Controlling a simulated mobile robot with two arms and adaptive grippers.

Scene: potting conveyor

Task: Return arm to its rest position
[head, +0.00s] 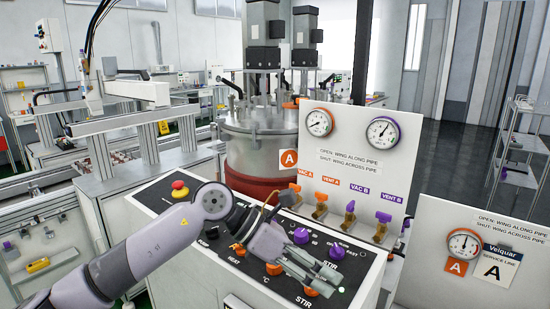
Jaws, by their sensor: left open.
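My left arm comes in from the lower left in the head view and reaches over a dark control panel (155,197). My left gripper (338,281) is open and appears empty, with its fingers pointing to the lower right over the panel near the STIR labels. It hides part of the panel and some of its knobs. I cannot tell whether the fingers touch the panel. My right gripper is not in view.
A red emergency button (180,189), orange knobs and a purple knob (301,236) stand up from the panel. Behind it are a gauge board (349,159), valves with orange and purple wings (350,209), and a steel vessel (258,135). A Velquar gauge board (440,279) stands at right.

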